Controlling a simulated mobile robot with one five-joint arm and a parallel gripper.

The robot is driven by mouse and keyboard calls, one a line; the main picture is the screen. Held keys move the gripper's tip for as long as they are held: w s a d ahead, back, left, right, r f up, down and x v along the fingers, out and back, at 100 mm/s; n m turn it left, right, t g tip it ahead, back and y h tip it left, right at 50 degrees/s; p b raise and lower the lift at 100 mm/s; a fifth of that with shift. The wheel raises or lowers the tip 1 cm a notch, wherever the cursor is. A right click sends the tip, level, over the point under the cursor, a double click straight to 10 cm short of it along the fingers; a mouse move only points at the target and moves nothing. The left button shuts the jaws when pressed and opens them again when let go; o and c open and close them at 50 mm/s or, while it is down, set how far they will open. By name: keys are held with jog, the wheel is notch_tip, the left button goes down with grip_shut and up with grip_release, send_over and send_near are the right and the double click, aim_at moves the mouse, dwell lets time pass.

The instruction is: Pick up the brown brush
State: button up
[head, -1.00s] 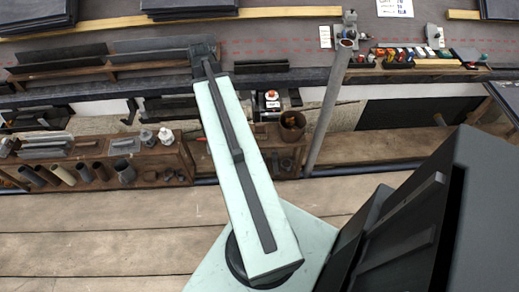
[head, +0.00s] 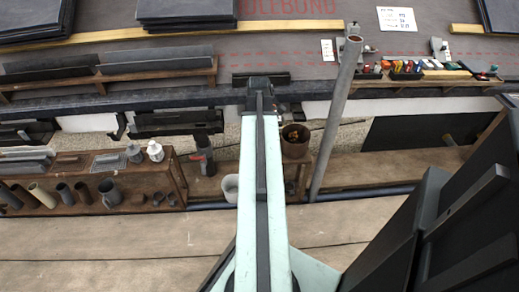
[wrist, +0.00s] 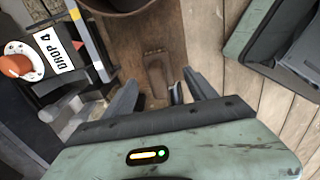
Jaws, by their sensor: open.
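A brown brush-like object (wrist: 155,72), which blends with the wood, lies on a brown plank in the wrist view, just beyond the jaws. I take it for the brown brush. My gripper (wrist: 157,90) is open, its fingers left and right of the object's near end in the picture. Nothing is visibly held, and the height gap is unclear. In the head view my arm covers the middle, and I cannot make out the brush there.
A box labelled "DROP 4" (wrist: 62,55) with a red knob stands left of the jaws. A round brown pot (head: 295,140) is close by. A slanted grey pole (head: 335,120) stands to the right. A wooden rack with several pipes (head: 100,190) is at left.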

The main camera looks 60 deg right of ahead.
notch_tip(320, 180, down, 5)
jog(key=b, duration=0.4)
jog(key=shift+d+f, duration=0.1)
jog(key=shift+d, duration=0.05)
jog(key=shift+r, duration=0.2)
grip_shut()
notch_tip(320, 180, up, 10)
jog(key=p, duration=1)
jog(key=shift+r, duration=0.15)
